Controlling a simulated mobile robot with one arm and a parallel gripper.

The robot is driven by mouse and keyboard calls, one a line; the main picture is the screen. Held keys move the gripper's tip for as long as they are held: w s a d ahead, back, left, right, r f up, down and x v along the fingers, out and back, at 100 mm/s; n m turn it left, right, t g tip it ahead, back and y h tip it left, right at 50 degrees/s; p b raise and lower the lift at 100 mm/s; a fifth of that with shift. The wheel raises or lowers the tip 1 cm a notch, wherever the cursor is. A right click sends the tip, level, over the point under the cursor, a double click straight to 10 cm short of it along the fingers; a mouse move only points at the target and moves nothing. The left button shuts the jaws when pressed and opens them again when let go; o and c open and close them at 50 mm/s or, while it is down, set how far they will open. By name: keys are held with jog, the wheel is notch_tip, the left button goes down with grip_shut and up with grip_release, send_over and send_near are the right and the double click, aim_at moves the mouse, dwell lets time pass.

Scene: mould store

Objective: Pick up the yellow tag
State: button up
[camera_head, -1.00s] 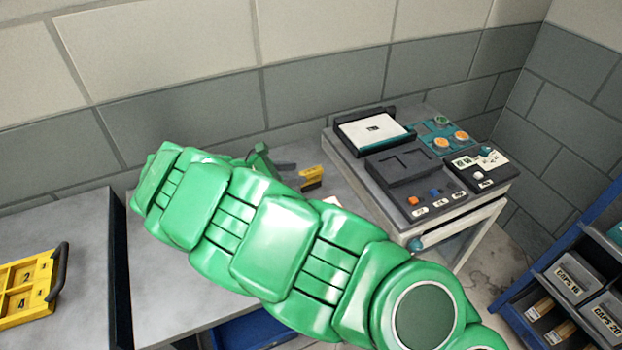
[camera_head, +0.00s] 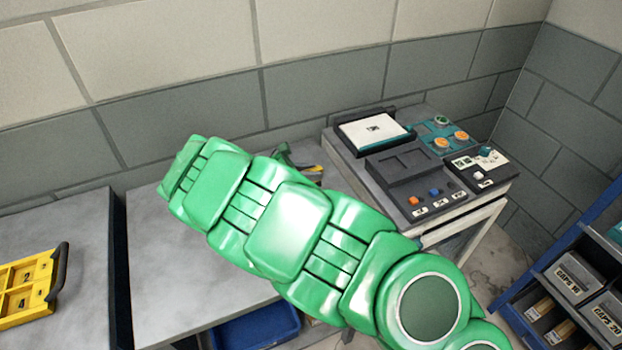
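A small yellow piece with dark marks (camera_head: 318,169) shows just past the upper edge of my green arm, on the grey bench near the black device. It may be the yellow tag, but most of it is hidden. A green and grey part at my arm's far side (camera_head: 286,154) seems to be my gripper, right beside the yellow piece on its left. My arm covers the rest of the gripper. I cannot see whether its fingers are apart or touch the piece.
A stand at right carries a control panel (camera_head: 405,165). A blue bin (camera_head: 255,328) is below; a blue rack (camera_head: 540,290) stands right.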

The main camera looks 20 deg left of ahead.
grip_shut()
jog(key=shift+r, duration=0.4)
notch_tip(320, 180, up, 2)
jog(key=shift+r, duration=0.2)
jog(key=s+d+r, duration=0.7)
jog(key=s+r, duration=0.2)
jog(key=s, duration=0.2)
jog(key=shift+s+d+r, duration=0.3)
jog(key=shift+r, duration=0.1)
